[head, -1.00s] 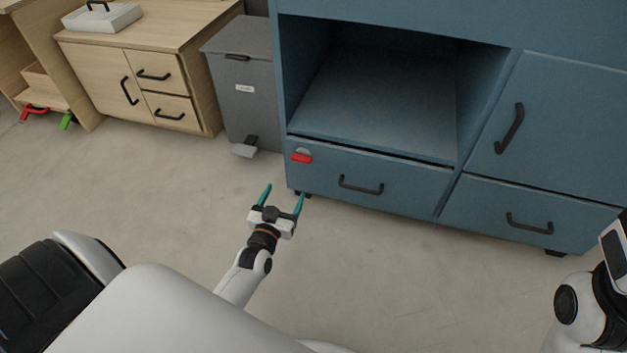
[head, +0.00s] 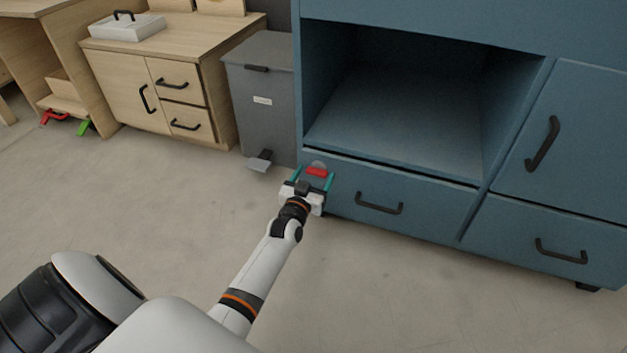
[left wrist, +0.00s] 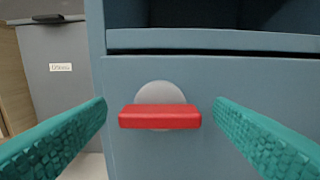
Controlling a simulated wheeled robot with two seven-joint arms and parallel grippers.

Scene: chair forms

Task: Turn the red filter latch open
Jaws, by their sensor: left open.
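The red filter latch (head: 317,171) is on the blue cabinet's lower left drawer front, near its left edge. In the left wrist view the latch (left wrist: 160,116) is a horizontal red bar over a round grey disc (left wrist: 160,92). My left gripper (head: 314,175) is open, its teal fingers pointing at the drawer front. In the left wrist view the fingers stand to the left and right of the latch, with a gap on both sides. I see no contact with the latch. My right gripper is not in view.
The blue cabinet (head: 420,170) has an open compartment above the drawer and black handles (head: 379,204). A grey pedal bin (head: 262,100) stands just left of it. A wooden cabinet (head: 165,65) is further left. The floor (head: 150,210) in front is clear.

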